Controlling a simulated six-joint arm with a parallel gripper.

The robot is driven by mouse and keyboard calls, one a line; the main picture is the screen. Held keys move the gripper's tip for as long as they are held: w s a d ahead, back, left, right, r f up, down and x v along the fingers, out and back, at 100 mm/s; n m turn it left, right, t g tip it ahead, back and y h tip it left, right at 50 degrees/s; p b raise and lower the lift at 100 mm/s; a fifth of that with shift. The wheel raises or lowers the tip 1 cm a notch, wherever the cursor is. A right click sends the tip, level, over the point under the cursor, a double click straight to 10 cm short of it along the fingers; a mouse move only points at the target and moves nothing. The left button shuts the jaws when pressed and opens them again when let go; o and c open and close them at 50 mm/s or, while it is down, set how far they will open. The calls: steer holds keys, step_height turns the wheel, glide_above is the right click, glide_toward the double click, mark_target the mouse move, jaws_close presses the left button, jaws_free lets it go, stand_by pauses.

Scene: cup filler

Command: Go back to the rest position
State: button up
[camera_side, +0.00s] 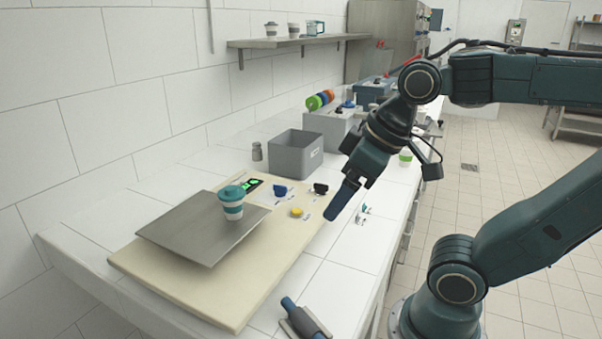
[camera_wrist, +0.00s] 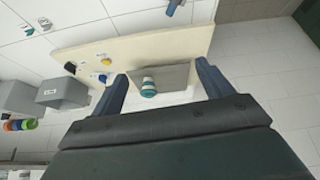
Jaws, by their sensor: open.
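My gripper (camera_side: 342,200) hangs over the right part of the counter, tilted down to the left, with nothing in it. In the wrist view its two blue fingers (camera_wrist: 162,88) stand wide apart.
The plate lies on a cream board (camera_side: 190,297) with a yellow button (camera_side: 297,212) and dark knobs. A grey bin (camera_side: 295,155) stands behind. A blue-handled tool (camera_side: 303,318) lies at the front edge. A wall shelf (camera_side: 300,40) holds cups.

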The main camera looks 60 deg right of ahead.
steer(key=shift+s+d+f+m, duration=0.1)
steer(key=shift+s+f+m, duration=0.3)
steer(key=shift+s+f, duration=0.25)
